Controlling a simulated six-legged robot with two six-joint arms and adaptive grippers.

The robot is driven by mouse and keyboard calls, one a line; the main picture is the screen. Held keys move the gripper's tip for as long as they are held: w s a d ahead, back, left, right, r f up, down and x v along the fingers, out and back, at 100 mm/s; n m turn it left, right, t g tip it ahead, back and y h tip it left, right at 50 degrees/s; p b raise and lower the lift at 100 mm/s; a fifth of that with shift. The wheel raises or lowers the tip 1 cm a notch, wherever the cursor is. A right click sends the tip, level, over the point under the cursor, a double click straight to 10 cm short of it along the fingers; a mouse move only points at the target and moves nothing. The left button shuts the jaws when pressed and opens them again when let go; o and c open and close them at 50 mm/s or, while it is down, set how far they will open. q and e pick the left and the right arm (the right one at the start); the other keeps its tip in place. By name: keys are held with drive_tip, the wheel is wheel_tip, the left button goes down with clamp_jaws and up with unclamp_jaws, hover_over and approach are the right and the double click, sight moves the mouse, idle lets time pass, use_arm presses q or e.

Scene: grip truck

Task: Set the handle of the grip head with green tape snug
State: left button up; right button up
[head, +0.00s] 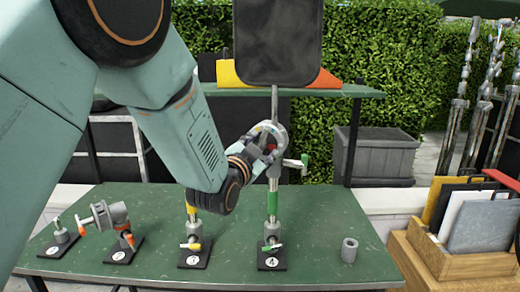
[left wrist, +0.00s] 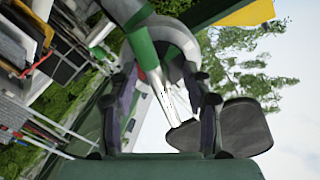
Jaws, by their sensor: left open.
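The grip head with green tape (head: 270,132) is a grey round head on the upright post of stand 4, with green tape (head: 272,204) on the post below it. Whether the fingers touch the handle cannot be told. My right gripper is not seen.
A dark flag panel (head: 278,42) rises above the head. Stand 3 (head: 194,242) with yellow tape is close on the left, partly behind my arm. A grey cylinder (head: 349,250) stands to the right on the green table (head: 325,215). A wooden crate (head: 460,262) is at the far right.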

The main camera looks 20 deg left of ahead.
use_arm(q)
drive_tip(key=s, duration=1.2)
drive_tip(key=shift+a, duration=0.4)
drive_tip(key=shift+c, duration=0.2)
drive_tip(key=shift+f, duration=0.15)
drive_tip(key=shift+c, duration=0.5)
drive_tip(key=w+f+n+t+b, duration=0.2)
drive_tip(key=w+f+t+b, duration=0.3)
drive_tip(key=b, duration=1)
drive_tip(key=w+r+n, duration=0.1)
drive_tip(key=w, duration=0.1)
drive_tip(key=w+r+n+h, duration=0.1)
drive_tip(key=w+r, duration=0.1)
drive_tip(key=w+r+n, duration=0.1)
drive_tip(key=w+r, duration=0.1)
drive_tip(key=shift+d+g+h, duration=0.3)
drive_tip(key=shift+g, duration=0.1)
drive_tip(key=shift+w+r, duration=0.2)
drive_tip(key=shift+w, duration=0.05)
